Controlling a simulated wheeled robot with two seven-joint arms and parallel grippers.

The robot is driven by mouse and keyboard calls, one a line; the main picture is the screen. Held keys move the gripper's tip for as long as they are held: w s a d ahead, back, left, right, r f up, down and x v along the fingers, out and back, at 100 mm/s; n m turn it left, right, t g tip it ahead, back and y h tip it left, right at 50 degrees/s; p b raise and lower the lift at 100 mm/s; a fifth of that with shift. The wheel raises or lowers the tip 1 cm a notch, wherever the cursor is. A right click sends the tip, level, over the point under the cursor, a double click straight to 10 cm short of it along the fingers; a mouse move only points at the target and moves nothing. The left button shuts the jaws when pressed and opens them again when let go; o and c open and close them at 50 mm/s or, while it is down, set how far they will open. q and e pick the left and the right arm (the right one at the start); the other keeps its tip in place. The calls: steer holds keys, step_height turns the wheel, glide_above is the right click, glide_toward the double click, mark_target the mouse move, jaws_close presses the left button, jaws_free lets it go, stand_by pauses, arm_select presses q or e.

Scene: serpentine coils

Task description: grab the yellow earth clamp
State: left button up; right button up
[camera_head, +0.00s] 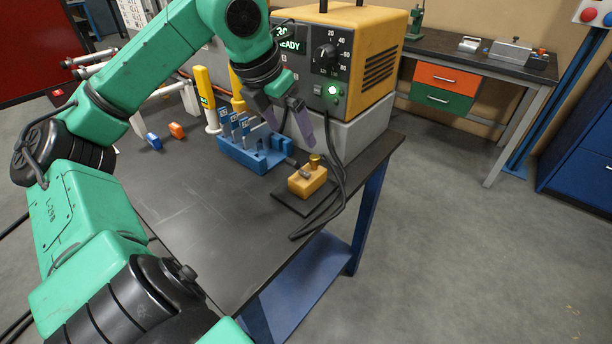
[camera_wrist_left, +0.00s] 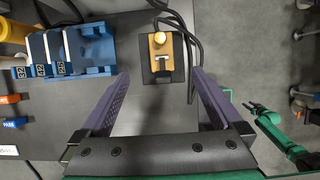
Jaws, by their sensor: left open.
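The yellow earth clamp (camera_head: 308,180) is a small block with a brass knob on top, on a dark plate near the table's right edge. It also shows in the left wrist view (camera_wrist_left: 160,46), at the top centre. My left gripper (camera_head: 295,120) is open and empty, above the table near the clamp and the blue rack. In the left wrist view its two purple fingers (camera_wrist_left: 160,75) stand apart, with the clamp beyond their tips and between their lines.
A blue rack (camera_head: 262,162) with grey plates stands left of the clamp. Black cables (camera_head: 335,185) run just right of it. A yellow power unit (camera_head: 372,50) on a grey base stands behind. The front of the dark table (camera_head: 200,215) is clear.

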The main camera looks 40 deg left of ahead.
arm_select(q)
steer(key=p, duration=0.1)
glide_toward(309, 173)
steer(key=p+x, duration=0.3)
steer(key=x, duration=0.5)
steer(key=shift+f, duration=0.2)
steer(key=shift+a, duration=0.1)
steer(key=c, duration=0.3)
jaws_close()
steer(key=shift+r, duration=0.1)
arm_select(e)
steer(key=r, duration=0.2)
steer(key=s+r, duration=0.1)
steer(key=shift+d+r, duration=0.1)
steer(key=shift+r, duration=0.25)
